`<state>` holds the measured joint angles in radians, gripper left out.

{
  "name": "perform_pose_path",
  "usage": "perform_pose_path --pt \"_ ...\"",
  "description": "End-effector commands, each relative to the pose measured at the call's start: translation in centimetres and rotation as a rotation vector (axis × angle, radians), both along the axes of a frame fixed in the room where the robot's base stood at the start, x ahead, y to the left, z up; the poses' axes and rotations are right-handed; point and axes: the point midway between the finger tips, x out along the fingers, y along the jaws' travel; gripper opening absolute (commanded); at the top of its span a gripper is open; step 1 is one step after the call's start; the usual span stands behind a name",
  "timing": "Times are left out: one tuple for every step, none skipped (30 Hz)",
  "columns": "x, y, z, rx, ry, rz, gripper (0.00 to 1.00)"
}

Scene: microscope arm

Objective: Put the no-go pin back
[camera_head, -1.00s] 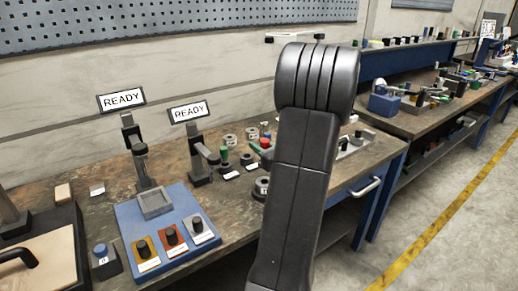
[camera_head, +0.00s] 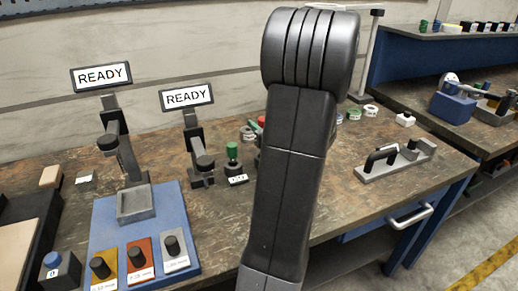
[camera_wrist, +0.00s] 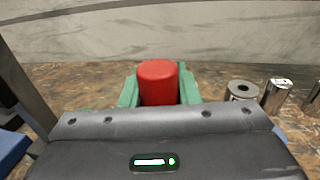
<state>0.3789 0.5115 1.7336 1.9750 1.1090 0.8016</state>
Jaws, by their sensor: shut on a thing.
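The red no-go pin (camera_wrist: 158,82) stands upright between the green fingers of my gripper (camera_wrist: 159,92) in the wrist view, and the gripper is shut on it. Its lower part is hidden by the gripper body. In the head view my arm hides most of the gripper; a small bit of red (camera_head: 261,121) shows at the arm's left edge. A green-topped pin (camera_head: 232,150) stands on the bench behind a small white label (camera_head: 237,180), left of my arm. I cannot make out the red pin's own seat.
Two READY displays (camera_head: 101,77) (camera_head: 186,96) stand on posts at the back. Ring-shaped parts (camera_head: 370,110) lie behind my arm. A toggle clamp (camera_head: 395,160) sits at the right; bare bench lies around it.

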Motion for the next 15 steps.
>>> perform_pose_path --pt "0.0 0.0 -1.2 0.003 0.003 0.000 0.00" --pt "0.0 0.0 -1.6 0.002 0.002 -0.001 0.00" --pt "0.0 0.0 -2.0 0.002 0.002 -0.001 0.00" --pt "0.0 0.0 -2.2 0.002 0.001 -0.001 0.00" --pt "0.0 0.0 -2.4 0.001 0.000 0.000 0.00" --pt "0.0 0.0 -2.6 0.001 0.000 0.000 0.00" --pt "0.0 0.0 -2.8 0.001 0.000 0.000 0.00" --pt "0.0 0.0 -3.0 0.002 0.000 0.000 0.00" --pt "0.0 0.0 -3.4 0.002 0.001 0.000 0.00" --pt "0.0 0.0 -3.8 0.001 0.001 0.000 0.00" --pt "0.0 0.0 -4.2 0.001 0.002 0.000 0.00" --pt "0.0 0.0 -4.8 0.003 0.003 0.000 0.00" --pt "0.0 0.0 -5.3 0.002 0.002 0.000 0.00" --pt "0.0 0.0 -5.6 0.002 0.002 0.000 0.00" --pt "0.0 0.0 -6.1 0.002 0.002 0.000 0.00"
